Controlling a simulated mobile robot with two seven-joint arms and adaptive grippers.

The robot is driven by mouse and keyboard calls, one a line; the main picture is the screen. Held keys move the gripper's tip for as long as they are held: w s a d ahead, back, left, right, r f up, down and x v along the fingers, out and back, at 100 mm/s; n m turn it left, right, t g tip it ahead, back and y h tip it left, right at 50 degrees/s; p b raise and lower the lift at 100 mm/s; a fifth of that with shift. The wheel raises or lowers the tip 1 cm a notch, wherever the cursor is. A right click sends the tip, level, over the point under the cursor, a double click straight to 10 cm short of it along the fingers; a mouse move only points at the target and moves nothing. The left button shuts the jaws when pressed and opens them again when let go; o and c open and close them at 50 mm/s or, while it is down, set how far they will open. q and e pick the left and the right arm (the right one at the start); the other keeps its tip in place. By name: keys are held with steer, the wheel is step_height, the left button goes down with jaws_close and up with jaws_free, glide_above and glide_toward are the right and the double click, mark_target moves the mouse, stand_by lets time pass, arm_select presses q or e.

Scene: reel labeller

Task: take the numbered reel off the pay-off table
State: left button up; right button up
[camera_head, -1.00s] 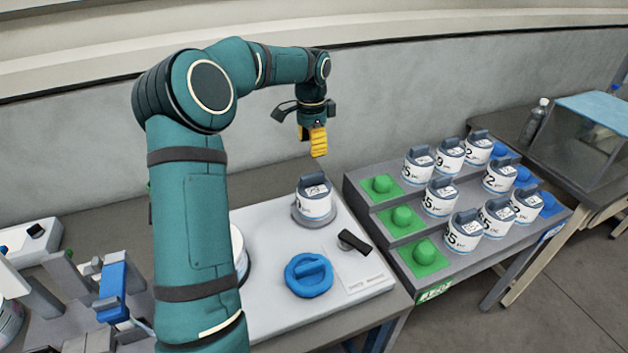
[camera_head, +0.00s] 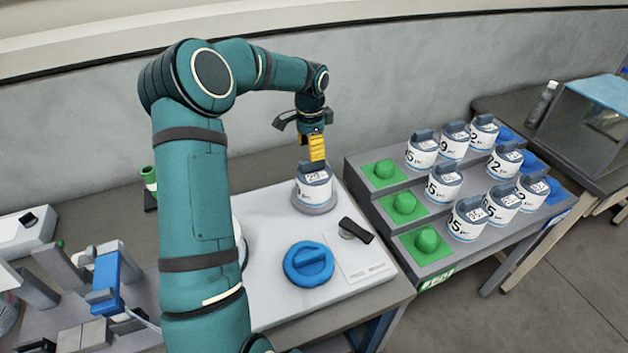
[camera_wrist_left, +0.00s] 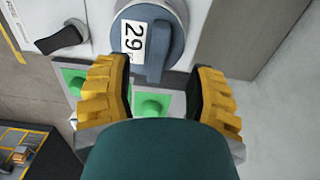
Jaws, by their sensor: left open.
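The numbered reel (camera_head: 313,188) stands upright on a round grey seat (camera_head: 315,206), the pay-off table, on the white machine (camera_head: 265,232). It is white-sided with a grey top and a raised grip bar. In the left wrist view the reel's top (camera_wrist_left: 150,40) carries a label reading 29. My left gripper (camera_head: 317,160) points down just above the reel in the head view. In the left wrist view its yellow fingers (camera_wrist_left: 158,95) are apart, with the grip bar lying ahead between them. Nothing is held. My right gripper is not seen.
A blue knob disc (camera_head: 309,264) and a black lever (camera_head: 356,231) are on the machine near the reel. To the right is a stepped rack (camera_head: 390,207) with several numbered reels and green and blue pegs. A wall runs behind.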

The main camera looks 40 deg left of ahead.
mark_target(314, 180)
arm_select(q)
step_height(314, 180, down, 5)
steer(key=shift+w+d, duration=0.15)
jaws_close()
